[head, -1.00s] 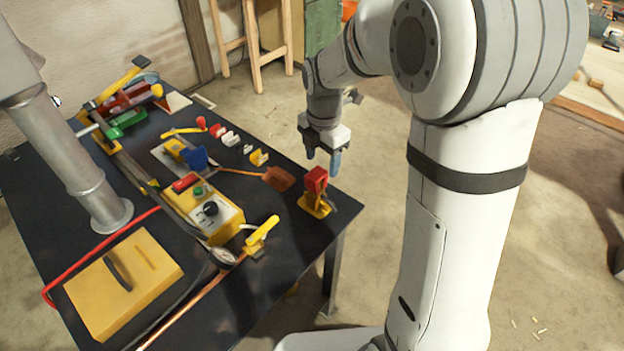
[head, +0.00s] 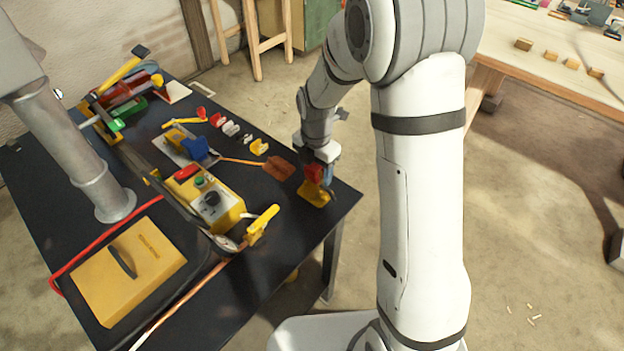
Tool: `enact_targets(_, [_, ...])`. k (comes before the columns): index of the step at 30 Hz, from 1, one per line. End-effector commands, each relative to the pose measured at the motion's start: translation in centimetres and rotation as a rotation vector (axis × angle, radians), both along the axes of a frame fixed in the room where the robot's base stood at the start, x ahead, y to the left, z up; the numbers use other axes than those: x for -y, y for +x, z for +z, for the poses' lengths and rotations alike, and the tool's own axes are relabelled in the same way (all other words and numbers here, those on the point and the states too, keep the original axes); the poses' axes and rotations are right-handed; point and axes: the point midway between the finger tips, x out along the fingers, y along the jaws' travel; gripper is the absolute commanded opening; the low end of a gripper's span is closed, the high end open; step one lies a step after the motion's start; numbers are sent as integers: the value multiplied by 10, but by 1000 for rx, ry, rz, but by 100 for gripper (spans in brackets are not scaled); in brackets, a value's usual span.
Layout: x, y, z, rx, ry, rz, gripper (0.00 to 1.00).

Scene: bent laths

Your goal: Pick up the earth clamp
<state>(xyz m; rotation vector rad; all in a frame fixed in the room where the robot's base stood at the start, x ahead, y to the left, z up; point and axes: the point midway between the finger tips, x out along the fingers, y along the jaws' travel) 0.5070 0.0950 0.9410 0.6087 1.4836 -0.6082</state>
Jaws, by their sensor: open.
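A clamp-like piece with a yellow base (head: 313,194) and a red upper block (head: 313,172) stands near the right corner of the black table; I take it for the earth clamp. My gripper (head: 322,174) is open and lowered at its red top. One bluish finger shows just right of the red block. The other finger is hidden, so I cannot tell whether the jaws straddle the block or touch it.
The black table (head: 290,235) carries a yellow control box (head: 215,203), a yellow-handled clamp (head: 262,224), a brown paddle-shaped piece (head: 278,167) and small red, white and yellow pieces behind. A yellow case (head: 130,275) lies at front left. The table edge is close on the right.

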Motion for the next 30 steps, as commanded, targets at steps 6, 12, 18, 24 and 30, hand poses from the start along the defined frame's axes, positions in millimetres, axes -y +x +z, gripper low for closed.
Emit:
enact_targets(6, [0,0,0,0,0,-1,46])
enact_targets(12, [1,0,0,0,0,-1,30])
enact_targets(18, [1,0,0,0,0,-2,13])
enact_targets(24, [1,1,1,1,0,-2,0])
enact_targets(30, [1,1,2,1,0,-3,0])
